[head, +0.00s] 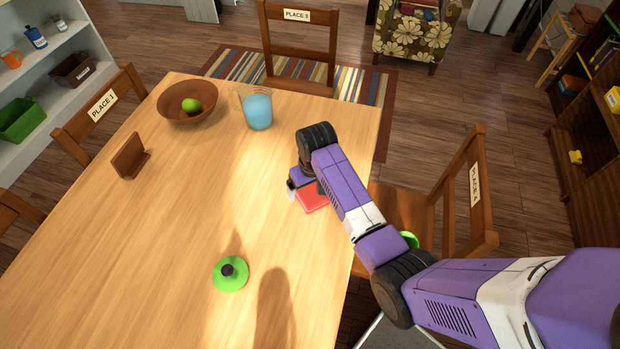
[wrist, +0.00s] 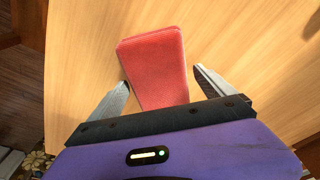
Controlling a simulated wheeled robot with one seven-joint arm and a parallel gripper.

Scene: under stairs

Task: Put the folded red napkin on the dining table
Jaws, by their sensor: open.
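The folded red napkin (head: 313,199) lies on the dining table (head: 180,250), near its right edge. In the wrist view the napkin (wrist: 154,62) is a flat red rectangle on the wood. My gripper (wrist: 165,88) is open, with one finger on each side of the napkin's near part and visible gaps to both. In the head view my gripper (head: 298,184) is at the napkin, partly hidden by my arm, which also covers part of the napkin. I cannot tell how far the fingertips are above the table.
A brown bowl (head: 175,110) with a green fruit (head: 191,105), a pitcher of blue liquid (head: 257,110), a wooden holder (head: 130,158) and a green lid (head: 230,274) stand on the table. Chairs surround it, one (head: 462,200) at the right edge. The table's middle is clear.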

